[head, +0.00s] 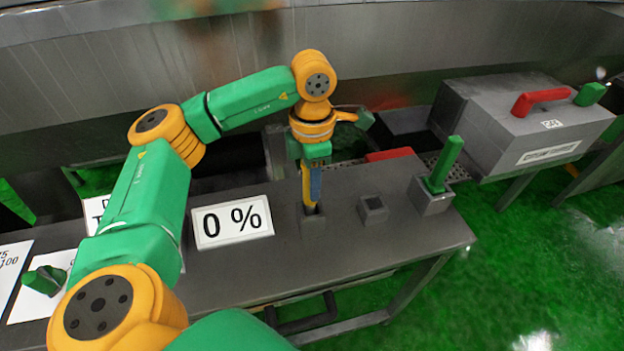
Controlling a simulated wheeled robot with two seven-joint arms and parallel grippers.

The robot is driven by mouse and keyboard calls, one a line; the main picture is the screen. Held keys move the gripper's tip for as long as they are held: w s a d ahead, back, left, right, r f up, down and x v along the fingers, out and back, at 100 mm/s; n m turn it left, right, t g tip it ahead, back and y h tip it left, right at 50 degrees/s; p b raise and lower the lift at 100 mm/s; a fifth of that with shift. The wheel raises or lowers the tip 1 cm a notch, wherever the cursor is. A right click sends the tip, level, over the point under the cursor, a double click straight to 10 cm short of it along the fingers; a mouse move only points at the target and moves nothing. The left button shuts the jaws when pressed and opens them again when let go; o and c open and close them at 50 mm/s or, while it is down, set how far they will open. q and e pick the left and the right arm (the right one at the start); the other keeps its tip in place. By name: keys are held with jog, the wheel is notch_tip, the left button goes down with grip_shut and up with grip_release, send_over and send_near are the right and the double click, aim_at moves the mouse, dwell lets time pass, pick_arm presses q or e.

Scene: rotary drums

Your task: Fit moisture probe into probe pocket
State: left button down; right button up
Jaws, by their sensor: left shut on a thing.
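My left gripper (312,192) points down over the grey table and is shut on a slim upright thing that I take to be the moisture probe. The fingers cover most of it, and only a dark lower end shows. That end is at the mouth of a small grey block (314,224); I cannot tell whether it is inside or just above. A second small grey block (372,209) with a dark square opening stands to the right. I cannot tell for certain which block is the probe pocket. My right gripper is not in view.
A green upright handle (446,160) stands in a larger grey block (432,199) at the table's right end. A "0 %" sign (232,222) stands left of the gripper. A grey box (520,120) with a red handle (540,101) is at the right. The table front (350,253) is clear.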

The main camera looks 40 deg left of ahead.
pick_arm(q)
jog(key=shift+f, duration=0.25)
jog(key=c, duration=0.5)
grip_release()
notch_tip(320, 180, up, 7)
jog(key=shift+r, duration=0.1)
